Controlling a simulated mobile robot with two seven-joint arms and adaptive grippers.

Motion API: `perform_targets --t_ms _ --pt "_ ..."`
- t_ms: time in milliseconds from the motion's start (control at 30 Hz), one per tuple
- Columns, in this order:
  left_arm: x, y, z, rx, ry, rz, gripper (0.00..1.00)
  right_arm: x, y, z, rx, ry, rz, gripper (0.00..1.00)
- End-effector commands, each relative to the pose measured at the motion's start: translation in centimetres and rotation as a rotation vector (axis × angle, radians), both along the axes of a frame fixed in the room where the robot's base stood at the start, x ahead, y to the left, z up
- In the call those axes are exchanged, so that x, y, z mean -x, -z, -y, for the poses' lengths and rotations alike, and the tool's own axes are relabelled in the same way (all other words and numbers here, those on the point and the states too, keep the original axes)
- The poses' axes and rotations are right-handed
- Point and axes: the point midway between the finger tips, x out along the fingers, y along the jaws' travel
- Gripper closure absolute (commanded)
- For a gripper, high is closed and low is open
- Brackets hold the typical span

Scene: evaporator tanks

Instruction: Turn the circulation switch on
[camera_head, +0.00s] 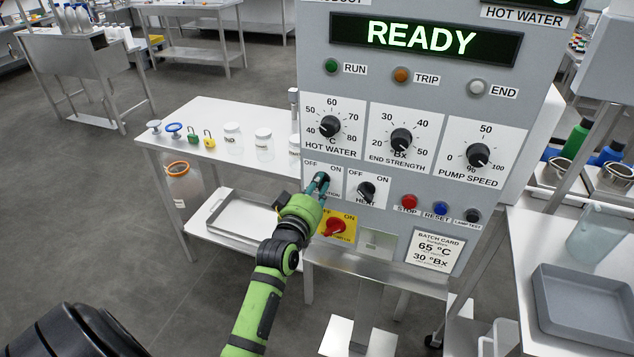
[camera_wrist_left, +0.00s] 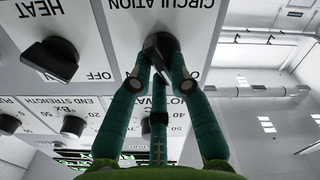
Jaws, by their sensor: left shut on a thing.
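The circulation switch is a black knob on a white plate on the grey control panel (camera_head: 400,185). In the head view my left gripper (camera_head: 318,184) covers most of it, with part of its OFF label and ON label showing. The way the knob points is hard to tell. My right gripper is not in view.
The heat knob (camera_head: 366,191) is close to the right of the circulation switch. A red switch on a yellow plate (camera_head: 336,227) sits below. Stop, reset and lamp test buttons are further right. A side table (camera_head: 222,125) with jars and locks stands left.

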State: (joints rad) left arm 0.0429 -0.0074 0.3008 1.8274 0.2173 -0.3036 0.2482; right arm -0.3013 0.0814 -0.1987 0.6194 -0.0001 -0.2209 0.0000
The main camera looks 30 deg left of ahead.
Motion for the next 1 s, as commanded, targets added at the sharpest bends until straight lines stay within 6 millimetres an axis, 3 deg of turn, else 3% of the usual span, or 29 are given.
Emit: perform_targets --t_ms 500,1000 --pt "-0.1 0.0 0.3 -0.483 0.001 -0.116 1.00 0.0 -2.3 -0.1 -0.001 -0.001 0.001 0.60" --pt "-0.1 0.3 0.5 -0.933 0.000 -0.222 1.00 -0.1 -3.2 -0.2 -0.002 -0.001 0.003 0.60"
